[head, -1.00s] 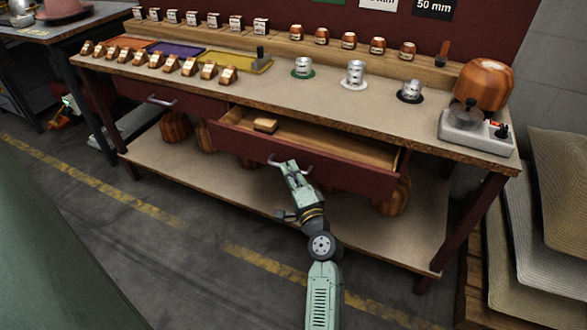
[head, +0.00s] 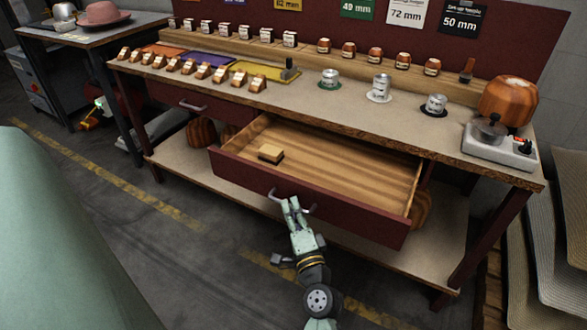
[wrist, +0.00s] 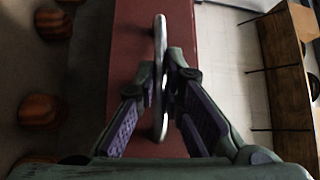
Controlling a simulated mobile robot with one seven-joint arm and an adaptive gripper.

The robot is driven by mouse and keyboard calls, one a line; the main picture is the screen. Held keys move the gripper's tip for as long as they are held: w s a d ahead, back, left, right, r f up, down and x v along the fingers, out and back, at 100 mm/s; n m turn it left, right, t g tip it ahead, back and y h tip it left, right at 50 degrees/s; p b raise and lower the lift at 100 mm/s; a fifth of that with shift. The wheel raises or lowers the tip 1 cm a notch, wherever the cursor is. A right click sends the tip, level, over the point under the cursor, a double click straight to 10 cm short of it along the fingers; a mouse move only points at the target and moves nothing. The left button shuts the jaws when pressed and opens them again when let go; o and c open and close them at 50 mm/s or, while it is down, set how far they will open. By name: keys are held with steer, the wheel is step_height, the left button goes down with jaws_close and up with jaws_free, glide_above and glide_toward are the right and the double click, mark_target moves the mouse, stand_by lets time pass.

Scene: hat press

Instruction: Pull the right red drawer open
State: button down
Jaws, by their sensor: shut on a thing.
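The right red drawer (head: 300,205) is pulled well out from under the workbench, and its wooden inside shows. A small tan and dark block (head: 271,153) lies inside it at the left. My gripper (head: 291,204) is at the drawer's front, shut on its metal bar handle (wrist: 161,75). In the wrist view the two fingers close on the handle from both sides, in front of the red drawer face (wrist: 132,60). Part of the handle is hidden behind the fingers.
The workbench top (head: 330,108) carries small blocks, metal cylinders and a grey hotplate device (head: 499,147) at the right. The left drawer (head: 205,105) is closed. Wooden hat forms stand on the lower shelf (head: 175,165). The floor in front is clear.

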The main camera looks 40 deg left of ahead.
steer(key=c, duration=1.7)
jaws_free()
